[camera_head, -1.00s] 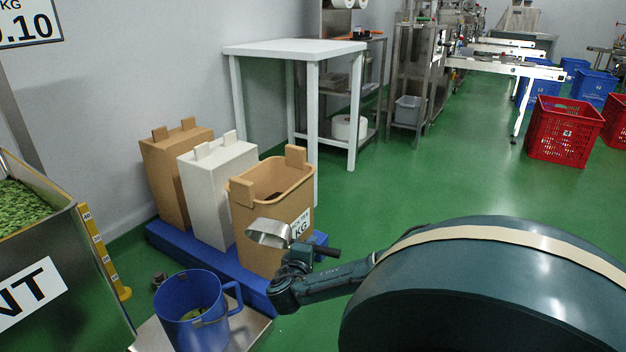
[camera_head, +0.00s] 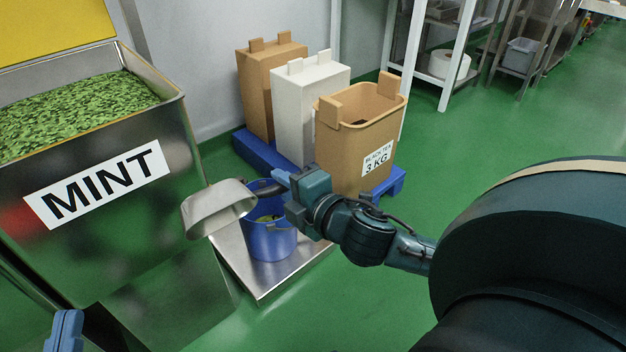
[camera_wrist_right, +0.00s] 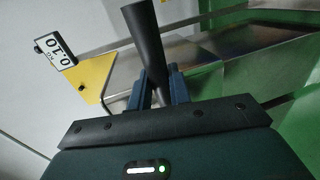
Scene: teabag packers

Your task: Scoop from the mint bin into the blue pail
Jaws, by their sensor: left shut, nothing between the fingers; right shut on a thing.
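The mint bin (camera_head: 165,220) is a steel bin at the left of the head view, labelled MINT and filled with green leaves (camera_head: 75,110). The blue pail (camera_head: 272,246) stands on a steel platform, with a little green inside. My right gripper (camera_head: 290,190) is shut on the dark handle (camera_head: 264,187) of a metal scoop (camera_head: 215,212). The handle also shows between the fingers in the right wrist view (camera_wrist_right: 148,45). The scoop hangs left of the pail, in front of the bin's right side; I cannot tell its contents. My left gripper (camera_head: 66,330) is shut and empty at the lower left.
The steel platform (camera_head: 262,290) lies under the pail. Behind it, a brown bag (camera_head: 270,90), a white bag (camera_head: 310,110) and an open black tea container (camera_head: 350,145) stand on a blue pallet (camera_head: 258,152). Green floor is clear at the front.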

